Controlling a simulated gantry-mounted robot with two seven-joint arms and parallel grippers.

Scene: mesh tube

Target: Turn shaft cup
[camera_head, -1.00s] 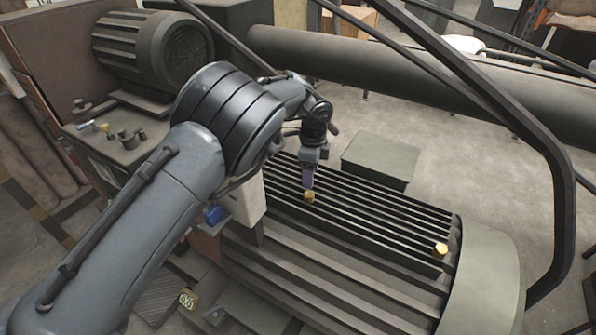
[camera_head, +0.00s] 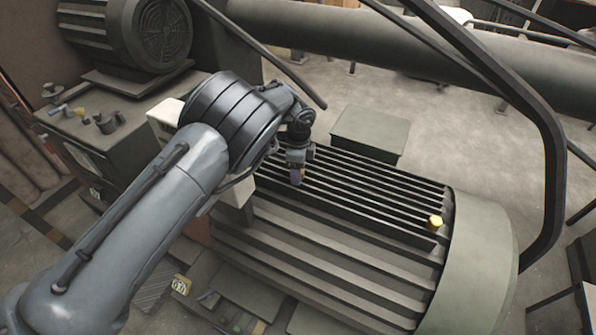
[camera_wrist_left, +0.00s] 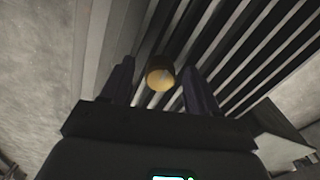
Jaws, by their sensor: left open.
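My left gripper (camera_head: 297,178) is open, its purple-grey fingers pointing down over the ribbed top of the large green-grey motor (camera_head: 320,255). In the left wrist view, a yellow cup-like piece with a dark side (camera_wrist_left: 160,76) lies between the two spread fingers, with a gap visible on both sides. That piece is hidden behind the gripper in the head view. A second yellow cup-like piece (camera_head: 434,222) stands on the ribs near the motor's rounded right end, away from the gripper. My right gripper is not in view.
A thick pipe (camera_head: 370,50) and a dark bent rail (camera_head: 545,130) run behind and to the right. Another motor (camera_head: 135,35) stands at upper left, above a cabinet with small parts (camera_head: 107,123). A flat box (camera_head: 370,134) adjoins the ribs. Open floor lies beyond.

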